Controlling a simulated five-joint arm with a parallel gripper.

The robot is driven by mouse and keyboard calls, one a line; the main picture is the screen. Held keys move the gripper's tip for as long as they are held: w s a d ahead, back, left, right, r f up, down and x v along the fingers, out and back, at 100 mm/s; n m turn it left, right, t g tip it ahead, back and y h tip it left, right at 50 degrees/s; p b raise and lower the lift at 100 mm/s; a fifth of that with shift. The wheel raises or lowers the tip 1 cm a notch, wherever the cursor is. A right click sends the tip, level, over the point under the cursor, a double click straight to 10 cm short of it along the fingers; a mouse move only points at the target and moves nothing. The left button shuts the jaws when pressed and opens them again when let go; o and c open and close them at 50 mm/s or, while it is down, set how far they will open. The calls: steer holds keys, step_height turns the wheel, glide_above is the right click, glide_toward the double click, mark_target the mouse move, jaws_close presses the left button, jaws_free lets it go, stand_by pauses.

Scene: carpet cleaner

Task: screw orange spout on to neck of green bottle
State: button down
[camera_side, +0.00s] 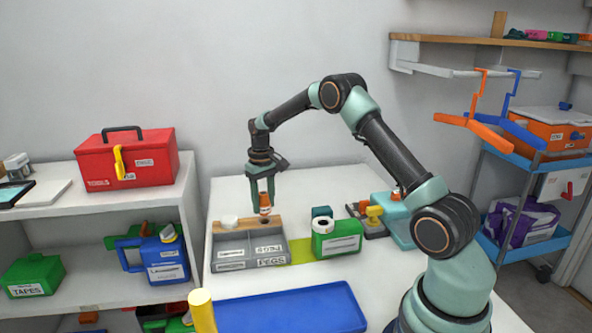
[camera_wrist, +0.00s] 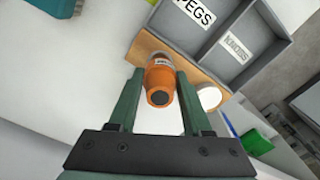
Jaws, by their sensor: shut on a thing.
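My gripper (camera_side: 263,198) points down over the back of the grey tray and is shut on the orange spout (camera_side: 265,203). In the wrist view the spout (camera_wrist: 160,82) sits between the two green fingers (camera_wrist: 159,88), with a dark round end toward the camera. The spout is over or just at the wooden strip (camera_side: 236,225); I cannot tell whether it touches it. The green bottle (camera_side: 338,243) stands right of the tray, apart from my gripper, with a white ring-shaped neck (camera_side: 322,226) on top and a pale label.
The grey tray (camera_side: 225,255) has labelled compartments. A white round cap (camera_side: 229,221) sits on the wooden strip. A teal box (camera_side: 393,217) and a yellow-topped item (camera_side: 374,212) stand behind the bottle to the right.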

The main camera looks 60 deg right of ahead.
mark_target(263, 193)
steer(key=shift+r, duration=0.1)
step_height(263, 193, up, 5)
steer(key=s+r, duration=0.3)
steer(key=s, duration=0.6)
steer(key=s+r, duration=0.3)
steer(key=s, duration=0.6)
steer(key=shift+s+r, duration=0.25)
steer(key=shift+s, duration=0.15)
steer(key=shift+d+f, duration=0.1)
steer(key=shift+f, duration=0.05)
steer(key=shift+n, duration=0.3)
steer(key=shift+f, duration=2.8)
steer(key=shift+f, duration=1.2)
steer(key=shift+c, duration=1.3)
jaws_free()
